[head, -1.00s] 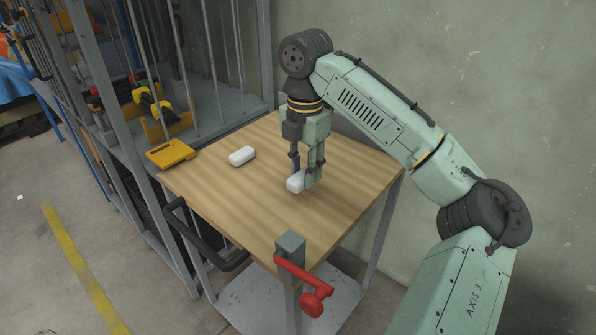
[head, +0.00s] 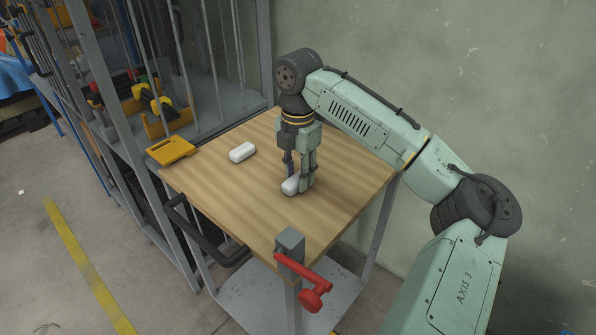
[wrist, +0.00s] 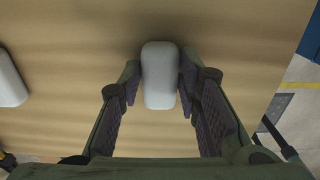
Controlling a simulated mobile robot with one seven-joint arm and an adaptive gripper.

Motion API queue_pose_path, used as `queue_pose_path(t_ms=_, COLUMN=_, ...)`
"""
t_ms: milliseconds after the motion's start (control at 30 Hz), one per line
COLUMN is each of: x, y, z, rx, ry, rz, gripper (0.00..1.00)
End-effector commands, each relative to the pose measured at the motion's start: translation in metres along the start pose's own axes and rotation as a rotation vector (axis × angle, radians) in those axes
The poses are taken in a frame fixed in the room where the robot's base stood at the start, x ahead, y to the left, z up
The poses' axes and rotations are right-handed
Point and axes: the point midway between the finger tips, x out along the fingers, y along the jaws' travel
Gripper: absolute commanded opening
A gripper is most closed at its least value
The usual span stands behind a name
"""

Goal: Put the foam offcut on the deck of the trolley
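A white rounded block, which looks like the foam offcut (head: 290,186), is between the fingertips of my gripper (head: 300,184) over the wooden deck (head: 225,195) of the trolley. In the wrist view, the fingers (wrist: 160,85) lie close against both long sides of the block (wrist: 159,72). The block is at or just above the deck; I cannot tell if it touches. A second, similar white block (head: 242,152) lies on the deck to the left. It shows partly at the left edge of the wrist view (wrist: 8,80).
A grey post with a red crank (head: 303,275) stands at the front corner. A black handle (head: 205,240) runs along the left front. A barred rack (head: 200,70) and a wall are behind.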

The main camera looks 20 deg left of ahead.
Motion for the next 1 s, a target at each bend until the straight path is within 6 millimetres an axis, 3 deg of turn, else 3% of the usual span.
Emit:
queue_pose_path(t_ms=233, x=0.0, y=0.0, z=0.0, rx=0.0, ry=0.0, rz=0.0, gripper=0.48)
queue_pose_path(t_ms=633, x=-0.007, y=0.001, z=0.0, rx=0.001, ry=0.0, rz=0.001, gripper=0.48)
queue_pose_path(t_ms=767, x=-0.029, y=0.001, z=0.0, rx=-0.001, ry=-0.001, rz=0.004, gripper=0.48)
queue_pose_path(t_ms=1000, x=-0.085, y=0.0, z=0.001, rx=0.003, ry=-0.004, rz=0.0, gripper=0.48)
